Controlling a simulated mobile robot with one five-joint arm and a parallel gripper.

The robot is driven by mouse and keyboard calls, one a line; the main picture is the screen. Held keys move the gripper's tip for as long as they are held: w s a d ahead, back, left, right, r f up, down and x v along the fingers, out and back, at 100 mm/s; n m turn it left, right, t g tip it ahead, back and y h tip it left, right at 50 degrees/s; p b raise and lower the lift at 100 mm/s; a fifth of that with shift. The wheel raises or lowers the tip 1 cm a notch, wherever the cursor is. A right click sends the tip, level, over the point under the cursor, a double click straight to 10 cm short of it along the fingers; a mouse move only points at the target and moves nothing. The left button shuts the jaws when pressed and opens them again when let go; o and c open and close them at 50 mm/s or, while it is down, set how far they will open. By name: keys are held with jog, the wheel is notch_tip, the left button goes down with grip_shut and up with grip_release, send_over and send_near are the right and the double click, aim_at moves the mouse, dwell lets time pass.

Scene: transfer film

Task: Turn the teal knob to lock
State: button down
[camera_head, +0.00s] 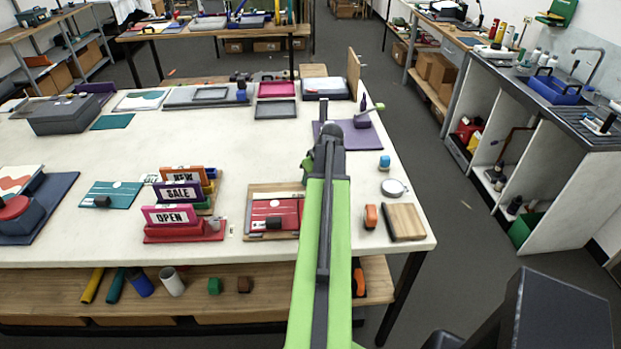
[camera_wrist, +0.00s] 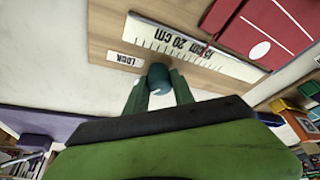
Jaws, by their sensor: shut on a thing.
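The teal knob (camera_wrist: 160,78) shows in the wrist view, on a wooden board (camera_wrist: 107,25) next to a white label reading "LOCK" (camera_wrist: 124,59). My gripper (camera_wrist: 159,92) has its two fingers on either side of the knob and is shut on it. A white ruler strip (camera_wrist: 195,48) lies just beyond the knob, with a red panel (camera_wrist: 235,22) past it. In the head view my green arm (camera_head: 325,240) reaches over the table and hides the knob and the fingertips. The board (camera_head: 258,188) with the red panel (camera_head: 274,214) shows left of my arm.
Sign stands reading "OPEN" (camera_head: 170,216) and "SALE" (camera_head: 180,193) stand left of the board. An orange-handled item (camera_head: 370,216) and a wooden block (camera_head: 404,222) lie to the right of my arm. A round dish (camera_head: 393,188) and a small blue jar (camera_head: 385,162) are farther back.

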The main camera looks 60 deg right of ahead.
jog(key=m+h, duration=0.1)
jog(key=m, duration=0.1)
jog(key=m+g, duration=0.1)
jog(key=m, duration=0.2)
jog(key=shift+a+m+h, duration=0.1)
jog(key=shift+m+h, duration=0.2)
jog(key=shift+h, duration=0.1)
jog(key=shift+m+g+h, duration=0.5)
jog(key=shift+m+g, duration=0.4)
jog(key=shift+m, duration=1.3)
jog(key=c, duration=1.1)
grip_release()
jog(key=shift+o, duration=0.2)
jog(key=p+v, duration=1.6)
jog(key=v, duration=0.1)
jog(key=shift+r, duration=0.2)
